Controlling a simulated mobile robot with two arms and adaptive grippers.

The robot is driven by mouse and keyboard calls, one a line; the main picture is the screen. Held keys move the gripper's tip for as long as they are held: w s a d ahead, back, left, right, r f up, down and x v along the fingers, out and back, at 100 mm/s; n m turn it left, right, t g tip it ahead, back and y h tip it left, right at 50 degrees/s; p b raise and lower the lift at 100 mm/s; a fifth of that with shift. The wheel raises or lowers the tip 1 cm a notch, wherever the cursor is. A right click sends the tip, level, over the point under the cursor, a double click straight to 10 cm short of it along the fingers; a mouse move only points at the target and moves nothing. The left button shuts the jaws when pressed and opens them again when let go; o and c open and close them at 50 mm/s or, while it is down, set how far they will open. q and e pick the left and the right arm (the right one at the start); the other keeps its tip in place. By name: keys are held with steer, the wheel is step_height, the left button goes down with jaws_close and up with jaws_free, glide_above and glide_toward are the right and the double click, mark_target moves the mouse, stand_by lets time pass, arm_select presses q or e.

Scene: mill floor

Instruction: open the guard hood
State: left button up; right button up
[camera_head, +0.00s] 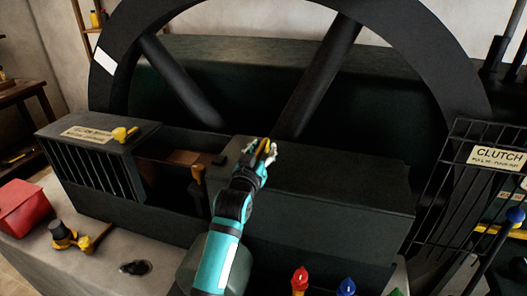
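A dark box-shaped hood (97,134) with slats on its front stands at the left; its top carries a cream label (87,134), too small to read in full, and a yellow knob (123,134). A longer dark cover (330,190) lies to the right, with an open gap between the two. I cannot tell for certain which is the guard hood. My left gripper (264,150) is over the left end of the long cover, well right of the yellow knob. Something yellow shows at its fingers; whether it is gripped is unclear. My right gripper is out of view.
A large dark flywheel (322,75) rises behind. A barred clutch gate (468,190) stands at the right. A red box (22,207) and a black-and-yellow object (62,235) lie on the grey base at left. Red (300,280) and blue (346,287) knobs stand in front.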

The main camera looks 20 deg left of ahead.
arm_select(q)
steer(key=shift+a+f, duration=0.1)
steer(key=s, duration=1.2)
steer(key=shift+a, duration=0.15)
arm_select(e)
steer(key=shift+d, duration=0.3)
